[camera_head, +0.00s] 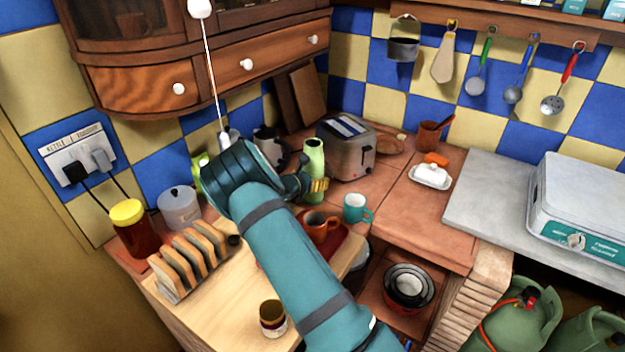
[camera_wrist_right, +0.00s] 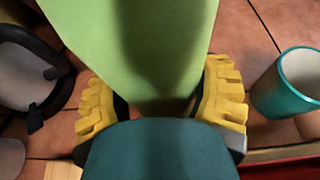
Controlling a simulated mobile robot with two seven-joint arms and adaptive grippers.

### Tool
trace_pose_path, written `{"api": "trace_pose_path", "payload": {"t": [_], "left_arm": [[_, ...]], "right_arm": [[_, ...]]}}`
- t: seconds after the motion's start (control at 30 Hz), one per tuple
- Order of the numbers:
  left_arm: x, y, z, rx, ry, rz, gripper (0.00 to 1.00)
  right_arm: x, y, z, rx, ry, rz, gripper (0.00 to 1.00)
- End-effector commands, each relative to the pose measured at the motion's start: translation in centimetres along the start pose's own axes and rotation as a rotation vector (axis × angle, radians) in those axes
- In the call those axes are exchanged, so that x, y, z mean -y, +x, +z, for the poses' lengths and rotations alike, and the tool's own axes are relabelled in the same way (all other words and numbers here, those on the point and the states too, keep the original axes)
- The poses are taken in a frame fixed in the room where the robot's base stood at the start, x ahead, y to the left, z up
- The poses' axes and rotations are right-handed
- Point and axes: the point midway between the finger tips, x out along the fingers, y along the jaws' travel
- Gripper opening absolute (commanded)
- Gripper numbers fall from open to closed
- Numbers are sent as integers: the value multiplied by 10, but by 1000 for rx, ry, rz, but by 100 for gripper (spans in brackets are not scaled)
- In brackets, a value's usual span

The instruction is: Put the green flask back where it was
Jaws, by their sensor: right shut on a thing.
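The green flask (camera_head: 313,157) stands upright on the tiled counter, to the left of the toaster, or just above it; I cannot tell whether its base touches. My right gripper (camera_head: 318,186) is shut on its lower part. In the right wrist view the flask (camera_wrist_right: 135,45) fills the space between the yellow fingertips (camera_wrist_right: 162,100). Its base is hidden. My left gripper is not in view.
The toaster (camera_head: 346,150) is just right of the flask, and a kettle (camera_head: 268,146) is behind. A toast rack (camera_head: 188,262) and jars stand at left.

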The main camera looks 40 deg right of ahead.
Motion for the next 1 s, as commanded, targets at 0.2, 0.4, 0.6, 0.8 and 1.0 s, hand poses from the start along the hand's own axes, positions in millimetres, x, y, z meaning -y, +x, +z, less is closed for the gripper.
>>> {"api": "trace_pose_path", "payload": {"t": [0.2,0.4,0.6,0.8,1.0], "left_arm": [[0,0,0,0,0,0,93],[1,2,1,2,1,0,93],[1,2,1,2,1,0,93],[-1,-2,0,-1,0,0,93],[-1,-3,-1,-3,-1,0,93]], "right_arm": [[0,0,2,3,2,0,23],[0,1,-2,1,1,0,93],[0,1,-1,1,1,0,100],[0,-2,2,0,1,1,100],[-1,-35,2,-1,0,3,100]]}}
